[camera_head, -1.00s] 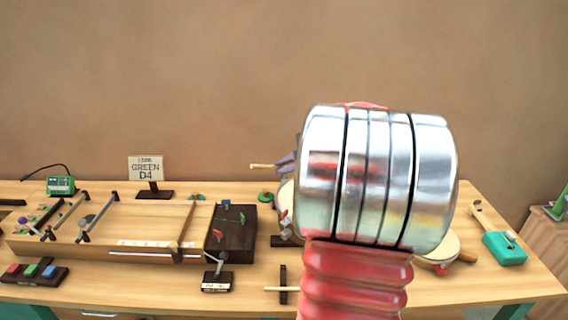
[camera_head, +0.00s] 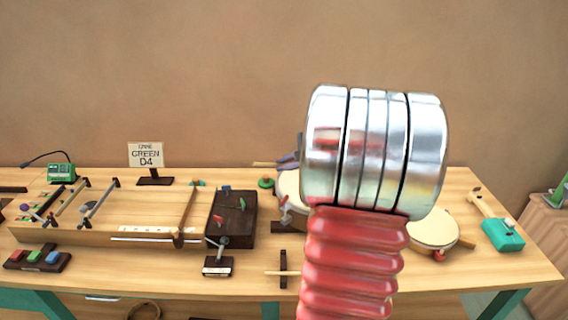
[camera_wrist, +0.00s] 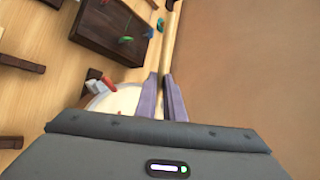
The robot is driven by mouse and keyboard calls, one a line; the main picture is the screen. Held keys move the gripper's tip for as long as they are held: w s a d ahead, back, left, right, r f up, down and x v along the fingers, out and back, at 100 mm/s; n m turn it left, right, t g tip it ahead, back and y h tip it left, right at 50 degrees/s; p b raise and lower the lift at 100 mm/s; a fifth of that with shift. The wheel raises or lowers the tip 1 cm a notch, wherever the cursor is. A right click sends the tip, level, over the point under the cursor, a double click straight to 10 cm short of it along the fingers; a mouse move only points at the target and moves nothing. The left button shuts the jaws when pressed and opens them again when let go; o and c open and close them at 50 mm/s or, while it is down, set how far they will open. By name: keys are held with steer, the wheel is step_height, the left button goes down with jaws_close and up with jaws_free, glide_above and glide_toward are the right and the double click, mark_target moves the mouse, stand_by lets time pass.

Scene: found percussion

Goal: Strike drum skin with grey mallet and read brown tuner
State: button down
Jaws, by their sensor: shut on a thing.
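My gripper (camera_wrist: 164,76) has purple fingers shut on a pale tan stick (camera_wrist: 173,38); its far end runs out of the wrist view, so no mallet head shows. In the head view the gripper (camera_head: 289,160) is mostly behind my arm, with the stick (camera_head: 265,164) pointing left. A pale drum skin (camera_head: 292,184) is half hidden by my arm; in the wrist view it (camera_wrist: 120,100) lies below and left of the fingers. A second round skin (camera_head: 432,230) is at right. A small brown stand with a white label (camera_head: 218,265) is at front centre; I cannot tell whether it is the tuner.
A sign reading GREEN D4 (camera_head: 147,155) stands at the back left beside a green device (camera_head: 61,173). A long wooden stringed board (camera_head: 150,210) and a dark pegged box (camera_head: 232,218) fill the left. My arm hides the table's middle.

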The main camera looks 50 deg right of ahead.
step_height(320, 180, down, 5)
steer(key=d+m+y, duration=0.1)
steer(key=d, duration=0.1)
steer(key=r, duration=0.6)
steer(key=shift+s+a, duration=0.15)
steer(key=shift+a, duration=0.1)
